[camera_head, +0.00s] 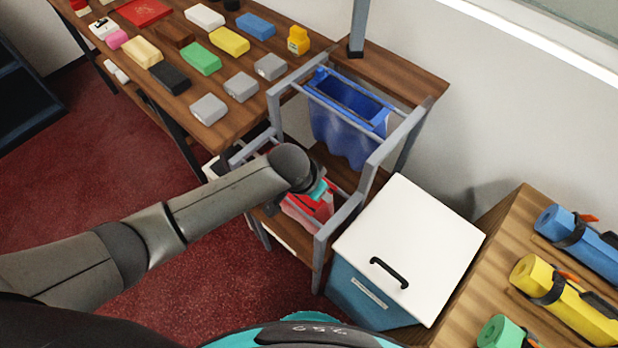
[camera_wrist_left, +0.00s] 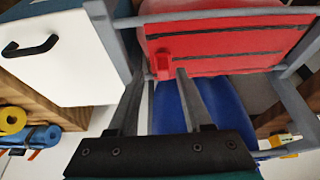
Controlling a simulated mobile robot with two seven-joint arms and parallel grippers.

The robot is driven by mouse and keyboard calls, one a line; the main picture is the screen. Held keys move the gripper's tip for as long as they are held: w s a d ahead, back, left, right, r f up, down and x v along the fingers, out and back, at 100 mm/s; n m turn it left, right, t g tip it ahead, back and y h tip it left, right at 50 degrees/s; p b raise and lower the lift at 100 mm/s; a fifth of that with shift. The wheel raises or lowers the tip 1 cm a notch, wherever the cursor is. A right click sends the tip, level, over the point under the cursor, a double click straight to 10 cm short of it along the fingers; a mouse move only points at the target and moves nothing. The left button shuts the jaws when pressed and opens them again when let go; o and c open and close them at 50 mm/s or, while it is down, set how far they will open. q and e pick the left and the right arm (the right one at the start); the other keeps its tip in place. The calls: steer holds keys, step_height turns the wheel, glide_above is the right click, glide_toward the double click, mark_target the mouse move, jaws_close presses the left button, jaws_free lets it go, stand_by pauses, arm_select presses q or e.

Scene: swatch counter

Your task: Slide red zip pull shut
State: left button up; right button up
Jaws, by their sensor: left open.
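The red zip pull (camera_wrist_left: 163,62) is a small upright block at the left end of the lower line. My left gripper (camera_wrist_left: 160,72) is open, with the pull appearing between its two fingertips; whether they touch it I cannot tell. In the head view the red pouch (camera_head: 305,208) sits low inside the grey frame, and my left wrist hides part of it and its pull. My right gripper is not in view.
A blue pouch (camera_head: 345,100) hangs in the grey frame (camera_head: 378,152) above the red one. A white-lidded box (camera_head: 405,245) with a black handle stands right of the frame. Coloured blocks cover the wooden table (camera_head: 255,113). Rolled mats lie at the far right.

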arm_select(q)
steer(key=p+v, duration=0.3)
steer(key=v, duration=1.1)
steer(key=shift+s, duration=0.1)
steer(key=shift+d, duration=0.1)
